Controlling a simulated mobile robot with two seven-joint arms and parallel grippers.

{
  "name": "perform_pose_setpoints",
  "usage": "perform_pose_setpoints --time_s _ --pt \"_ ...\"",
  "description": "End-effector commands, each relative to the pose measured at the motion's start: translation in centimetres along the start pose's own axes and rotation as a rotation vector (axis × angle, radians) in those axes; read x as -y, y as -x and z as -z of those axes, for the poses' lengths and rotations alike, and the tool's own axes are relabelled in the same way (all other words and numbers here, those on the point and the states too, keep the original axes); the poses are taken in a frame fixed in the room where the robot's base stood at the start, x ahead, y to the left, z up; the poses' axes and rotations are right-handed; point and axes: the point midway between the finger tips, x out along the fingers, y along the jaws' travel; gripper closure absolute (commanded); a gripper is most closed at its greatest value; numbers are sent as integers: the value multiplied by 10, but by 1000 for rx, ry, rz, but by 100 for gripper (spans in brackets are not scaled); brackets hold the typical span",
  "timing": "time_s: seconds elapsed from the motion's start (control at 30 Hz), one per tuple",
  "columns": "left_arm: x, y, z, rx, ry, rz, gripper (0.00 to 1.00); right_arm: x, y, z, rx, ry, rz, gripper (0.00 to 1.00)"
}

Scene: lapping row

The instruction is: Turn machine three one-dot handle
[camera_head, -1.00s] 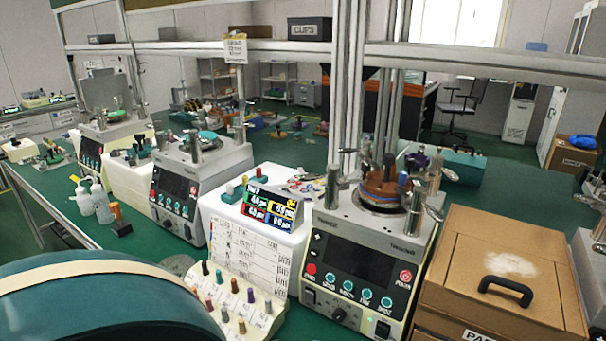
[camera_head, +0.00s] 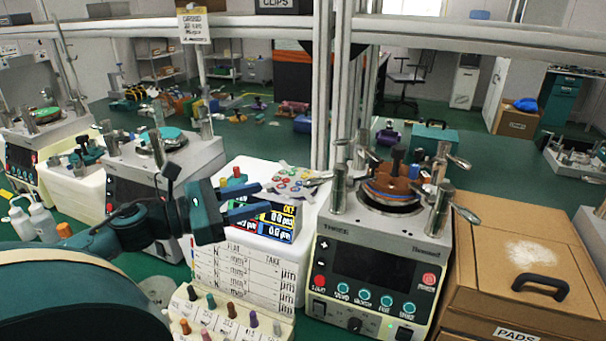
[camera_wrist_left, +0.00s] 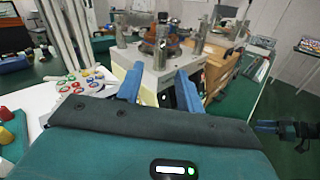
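Machine three (camera_head: 385,262), a grey-white lapping machine labelled THREE, stands right of centre with a dark screen and a row of buttons. On its top, steel posts with lever handles (camera_head: 440,207) surround a brown round fixture (camera_head: 392,186). The dots that mark the handles are too small to read. The machine also shows ahead in the left wrist view (camera_wrist_left: 160,72). My left gripper (camera_head: 262,199) is open and empty, left of the machine, over the white cabinet. What seems to be my right gripper (camera_wrist_left: 262,126) shows at the right edge of the wrist view; its opening is unclear.
The white cabinet (camera_head: 208,262) carries a coloured display (camera_head: 272,221) and a tray of coloured rings (camera_head: 292,180). A rack of coloured pegs (camera_head: 235,325) stands in front. A cardboard box (camera_head: 520,260) stands close on the machine's right. An overhead rail and uprights (camera_head: 322,90) rise behind.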

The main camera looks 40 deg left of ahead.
Motion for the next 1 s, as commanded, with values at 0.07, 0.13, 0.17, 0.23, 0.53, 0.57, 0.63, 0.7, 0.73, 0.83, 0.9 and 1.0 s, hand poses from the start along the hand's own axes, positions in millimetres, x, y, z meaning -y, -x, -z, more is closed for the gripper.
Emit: perform_pose_setpoints --time_s 0.07,0.13,0.17,0.23,0.53,0.57,0.63,0.7,0.73,0.83,0.9,1.0 --pt "1 -2 -4 1 -37 15 63 0 1 -2 4 0 0 64" --pt "2 -6 -5 2 -49 20 63 0 1 -3 6 0 0 64" --pt "2 -8 -5 3 -51 20 63 0 1 -3 7 0 0 64" --pt "2 -16 -5 4 -50 21 63 0 1 -5 9 3 0 64" --pt "2 -65 -4 6 -48 19 63 -2 -2 -6 -8 20 6 64" --pt "2 -69 -4 6 -48 19 63 -2 -2 -5 -12 21 7 64" --pt "2 -78 -4 4 -48 18 63 0 -4 -4 -19 21 12 64" --pt "2 -85 -4 4 -48 16 63 3 -4 -4 -23 21 18 64" --pt "2 -87 -4 5 -46 16 63 4 -4 -4 -24 21 20 64" --pt "3 -96 -5 7 -45 17 63 6 -5 -3 -31 21 26 64" --pt "2 -101 -5 6 -45 16 63 7 -6 -1 -38 21 27 64" --pt "2 -108 -5 3 -48 14 63 7 -7 1 -48 22 28 64"
